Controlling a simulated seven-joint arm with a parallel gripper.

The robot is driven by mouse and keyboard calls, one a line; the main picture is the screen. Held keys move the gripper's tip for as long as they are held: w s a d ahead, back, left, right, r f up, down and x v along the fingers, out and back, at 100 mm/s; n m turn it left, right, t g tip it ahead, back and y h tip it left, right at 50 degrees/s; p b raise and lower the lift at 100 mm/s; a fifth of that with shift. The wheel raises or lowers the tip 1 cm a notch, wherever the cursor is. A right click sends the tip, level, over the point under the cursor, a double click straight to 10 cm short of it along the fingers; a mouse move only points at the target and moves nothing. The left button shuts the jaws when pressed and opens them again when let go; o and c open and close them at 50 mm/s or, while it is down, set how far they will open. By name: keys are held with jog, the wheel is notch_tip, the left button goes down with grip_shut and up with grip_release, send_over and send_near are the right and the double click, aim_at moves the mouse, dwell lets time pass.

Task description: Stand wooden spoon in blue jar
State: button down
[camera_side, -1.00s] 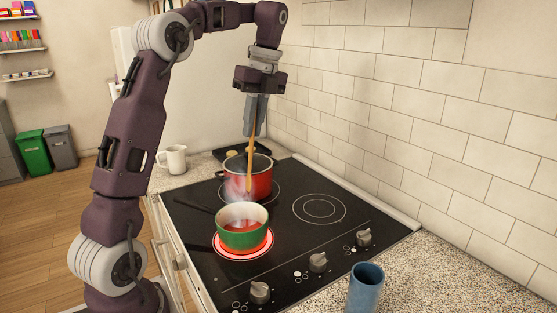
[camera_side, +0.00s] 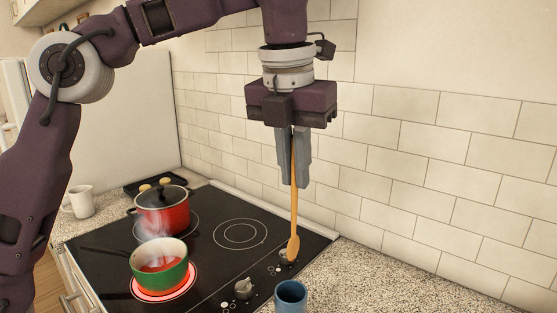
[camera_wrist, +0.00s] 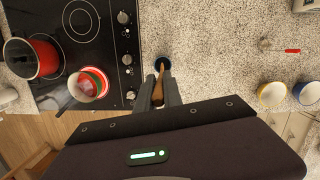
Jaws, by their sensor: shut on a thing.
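My gripper (camera_side: 299,180) is shut on the wooden spoon (camera_side: 294,218), which hangs nearly upright with its wider end down. The blue jar (camera_side: 291,299) stands on the speckled counter at the bottom of the side view, partly cut off by the frame. The spoon's lower end shows just above the jar's rim in that view, apart from it. In the wrist view, the spoon (camera_wrist: 158,92) is between my gripper's fingers (camera_wrist: 161,80), and the jar's dark blue rim (camera_wrist: 155,66) is just beyond its lower end, partly covered.
A steaming green pot (camera_side: 173,276) sits on a glowing burner, its handle pointing left. A lidded red pot (camera_side: 168,217) stands behind it. The tiled wall (camera_side: 420,160) rises behind the counter. Yellow (camera_wrist: 271,94) and blue bowls (camera_wrist: 308,93) are at the right in the wrist view.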

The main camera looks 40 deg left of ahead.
aim_at(292, 236)
jog(key=shift+a+f, duration=0.1)
jog(key=shift+f, duration=6.8)
jog(key=c, duration=1.4)
grip_release()
jog(key=r, duration=0.2)
jog(key=s+r, duration=0.1)
jog(key=r, duration=0.4)
jog(key=shift+s, duration=0.15)
